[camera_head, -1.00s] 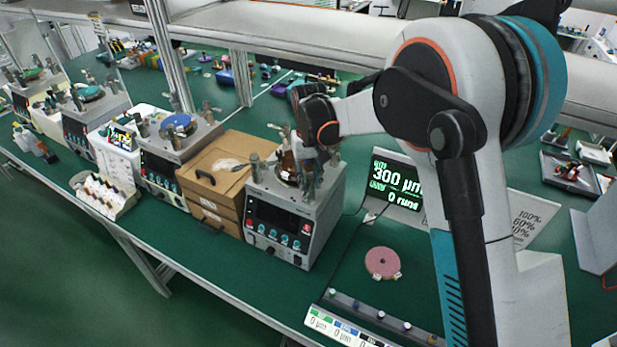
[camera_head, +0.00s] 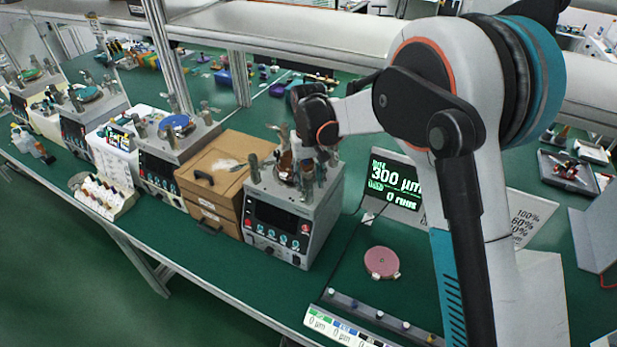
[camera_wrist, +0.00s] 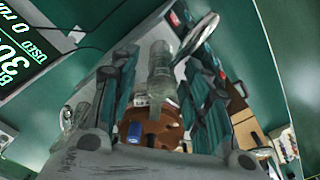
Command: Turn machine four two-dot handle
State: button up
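The nearest lapping machine (camera_head: 283,229) is a grey box with a dark screen, a red button and several teal knobs on its front. Posts and a brown disc are on its top. My gripper (camera_head: 308,172) is pointing down among these posts, which partly hide its fingertips. In the wrist view, the two teal-and-dark fingers of my gripper (camera_wrist: 167,75) stand apart. A pale, glassy-looking post (camera_wrist: 161,82) shows between them, with no clear contact. The brown disc (camera_wrist: 170,132) is behind, with a blue piece and a white piece by it. I cannot make out two-dot marks.
A cardboard box (camera_head: 215,180) stands close on the machine's left, with another machine (camera_head: 172,160) beyond it. A display reading 300 µm (camera_head: 393,180) stands to the right. A pink disc (camera_head: 381,262) and a strip of small knobs (camera_head: 370,312) lie on the green bench.

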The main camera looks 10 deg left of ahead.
aim_at(308, 176)
jog(key=shift+a, duration=0.1)
notch_tip(308, 176, up, 12)
dwell(0.5)
jog(key=shift+c, duration=0.5)
